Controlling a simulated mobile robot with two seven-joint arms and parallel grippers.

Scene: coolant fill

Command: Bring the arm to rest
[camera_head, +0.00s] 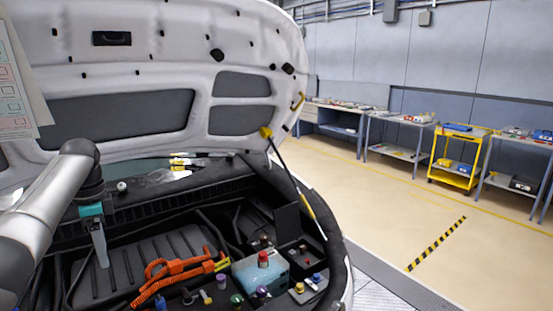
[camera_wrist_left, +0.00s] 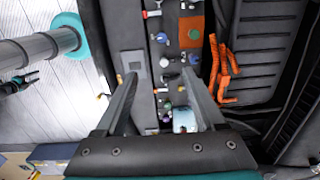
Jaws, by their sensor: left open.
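My left arm comes in from the left in the head view. Its gripper (camera_head: 103,262) points down over the engine bay, with teal at its base and grey fingers. In the left wrist view the two fingers of the left gripper (camera_wrist_left: 160,82) are spread apart with nothing held between them. The pale blue coolant tank (camera_head: 261,278) with a red cap (camera_head: 263,259) stands to the right of the gripper in the bay. The tank also shows near the right finger in the left wrist view (camera_wrist_left: 184,121).
The raised hood (camera_head: 120,90) hangs above, held by a strut (camera_head: 292,185). Orange cables (camera_head: 172,268) and several coloured caps crowd the bay. A yellow cart (camera_head: 456,157) and benches stand along the far wall. The floor between is clear.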

